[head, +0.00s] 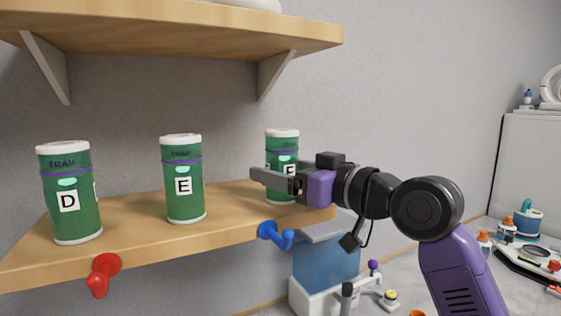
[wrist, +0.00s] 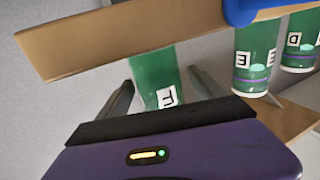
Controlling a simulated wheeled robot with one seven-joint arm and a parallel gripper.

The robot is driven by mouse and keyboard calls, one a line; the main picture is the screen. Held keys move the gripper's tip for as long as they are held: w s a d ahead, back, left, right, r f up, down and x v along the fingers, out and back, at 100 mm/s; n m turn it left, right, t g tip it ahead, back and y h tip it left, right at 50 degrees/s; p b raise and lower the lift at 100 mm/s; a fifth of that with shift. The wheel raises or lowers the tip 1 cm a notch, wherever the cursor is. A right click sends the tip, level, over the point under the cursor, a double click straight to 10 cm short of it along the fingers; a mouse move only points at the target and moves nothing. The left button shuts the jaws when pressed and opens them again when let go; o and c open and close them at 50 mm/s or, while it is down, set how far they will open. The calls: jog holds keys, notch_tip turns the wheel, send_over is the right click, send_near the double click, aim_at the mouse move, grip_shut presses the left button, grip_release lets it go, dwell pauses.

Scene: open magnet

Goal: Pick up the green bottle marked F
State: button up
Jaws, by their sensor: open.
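The green bottle marked F (head: 282,148) stands upright at the right end of the wooden shelf, with a white lid and purple band. My gripper (head: 266,178) is in front of it and hides part of its label and lower body in the head view. In the wrist view, which looks upside down, the bottle marked F (wrist: 155,72) shows between the two fingers of my open gripper (wrist: 162,84). I see a gap at each side; contact cannot be told.
Green bottles marked E (head: 184,180) and D (head: 70,195) stand to the left on the lower shelf (head: 130,235). An upper shelf (head: 170,35) hangs above. Red (head: 102,272) and blue (head: 275,234) hooks stick out of the lower shelf's front edge. A cluttered counter lies right.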

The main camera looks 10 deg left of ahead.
aim_at(272, 167)
jog(key=shift+x, duration=1.5)
jog(key=shift+c, duration=0.3)
grip_shut()
